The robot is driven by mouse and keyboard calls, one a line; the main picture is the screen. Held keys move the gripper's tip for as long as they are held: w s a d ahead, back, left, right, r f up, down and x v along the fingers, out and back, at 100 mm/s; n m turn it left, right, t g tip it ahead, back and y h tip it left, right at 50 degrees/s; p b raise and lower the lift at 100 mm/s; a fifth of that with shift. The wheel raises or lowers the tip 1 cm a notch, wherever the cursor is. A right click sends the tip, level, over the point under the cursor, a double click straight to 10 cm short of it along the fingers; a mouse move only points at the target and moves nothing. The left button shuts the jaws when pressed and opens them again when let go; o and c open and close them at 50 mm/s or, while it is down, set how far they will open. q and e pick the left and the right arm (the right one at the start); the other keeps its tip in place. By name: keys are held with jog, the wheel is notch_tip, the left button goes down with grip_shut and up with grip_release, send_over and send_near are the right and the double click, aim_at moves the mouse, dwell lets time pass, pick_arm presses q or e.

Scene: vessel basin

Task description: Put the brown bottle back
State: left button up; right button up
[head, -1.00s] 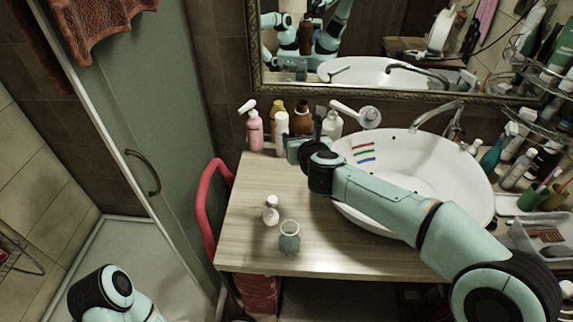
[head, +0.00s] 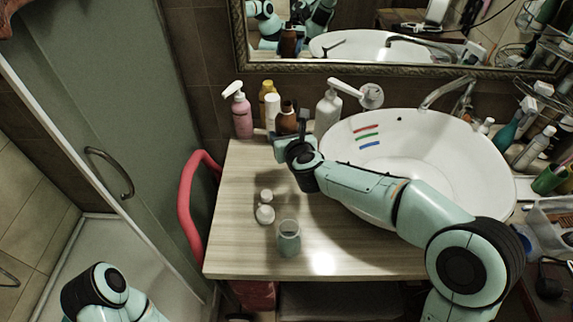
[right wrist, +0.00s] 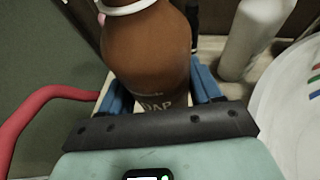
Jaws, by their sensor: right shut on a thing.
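The brown bottle (head: 287,119) is upright at the back left of the wooden counter (head: 237,225), beside the white bottle (head: 272,112). In the right wrist view the brown bottle (right wrist: 150,60) fills the space between the blue fingers. My right gripper (head: 291,140) is shut on it. Its lower part is hidden by the gripper, so I cannot tell whether its base touches the counter. My left arm shows at the lower left, but its gripper is out of view.
The basin (head: 420,150) is to the right.

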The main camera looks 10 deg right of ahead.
notch_tip(320, 180, down, 3)
jog(key=shift+f+b, duration=0.2)
jog(key=shift+b, duration=0.2)
jog(key=shift+f+b, duration=0.75)
jog(key=shift+f, duration=1.65)
jog(key=shift+f, duration=0.1)
jog(key=o, duration=0.8)
jog(key=shift+f, duration=0.15)
jog(key=o, duration=0.4)
jog(key=shift+r, duration=0.2)
